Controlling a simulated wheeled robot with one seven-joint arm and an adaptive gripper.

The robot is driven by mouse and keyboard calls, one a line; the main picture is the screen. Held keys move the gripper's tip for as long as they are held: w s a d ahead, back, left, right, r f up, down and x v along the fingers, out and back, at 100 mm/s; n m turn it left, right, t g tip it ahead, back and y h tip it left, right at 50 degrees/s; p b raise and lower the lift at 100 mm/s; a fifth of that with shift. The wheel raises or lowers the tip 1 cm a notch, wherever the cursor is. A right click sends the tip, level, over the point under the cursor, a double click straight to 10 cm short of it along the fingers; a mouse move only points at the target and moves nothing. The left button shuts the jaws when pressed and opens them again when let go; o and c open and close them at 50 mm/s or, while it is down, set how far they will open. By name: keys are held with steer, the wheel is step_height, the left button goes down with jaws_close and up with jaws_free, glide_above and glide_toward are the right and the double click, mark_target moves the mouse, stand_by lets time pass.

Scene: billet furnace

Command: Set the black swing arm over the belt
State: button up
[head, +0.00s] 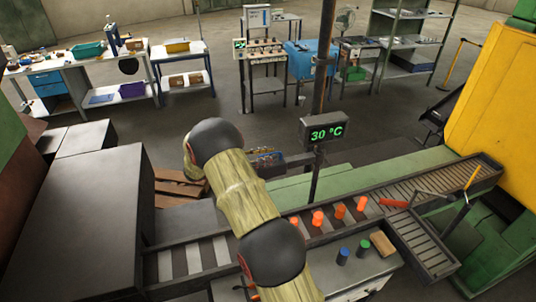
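The belt (190,260) is a slatted conveyor running from the dark furnace housing at lower left up to the yellow machine at right. Several glowing orange billets (318,218) stand along its middle. A thin dark bar (434,194), which looks like the black swing arm, is at the belt's right part, near a red piece (393,203) and a yellow upright handle (471,178). I cannot tell exactly how the bar lies relative to the belt. My arm crosses the middle of the view and hides part of the belt. My gripper is not visible.
A short slatted side chute (421,246) branches off at right. A display post (325,131) reading 30 °C stands behind the belt. Workbenches line the back.

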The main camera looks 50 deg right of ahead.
steer(key=shift+c, duration=1.2)
steer(key=c, duration=0.4)
jaws_close()
